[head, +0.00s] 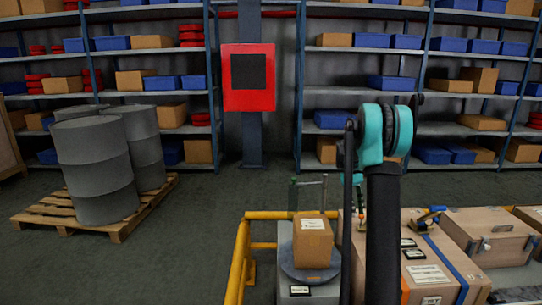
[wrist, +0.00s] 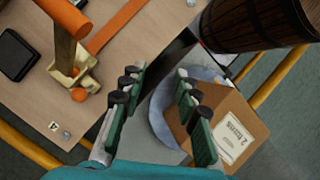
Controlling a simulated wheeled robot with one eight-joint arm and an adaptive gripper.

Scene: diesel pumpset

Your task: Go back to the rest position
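My gripper (wrist: 157,88) shows in the wrist view with its green, dark-padded fingers spread apart. Nothing is held between them. Below the fingers is a round grey plate (wrist: 161,118) with a small labelled cardboard box (wrist: 222,118) on it. The right finger overlaps the box in the picture; I cannot tell whether they touch. In the head view the box (head: 312,243) stands upright on the plate (head: 288,268). My raised arm covers part of the bench to its right.
A yellow rail (head: 240,262) edges the bench. Wooden cases (head: 488,235) stand to the right. Grey drums (head: 95,168) rest on a pallet (head: 62,220) at left. Shelves and a red panel (head: 249,98) line the back. A brown barrel-like object (wrist: 258,22) shows in the wrist view.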

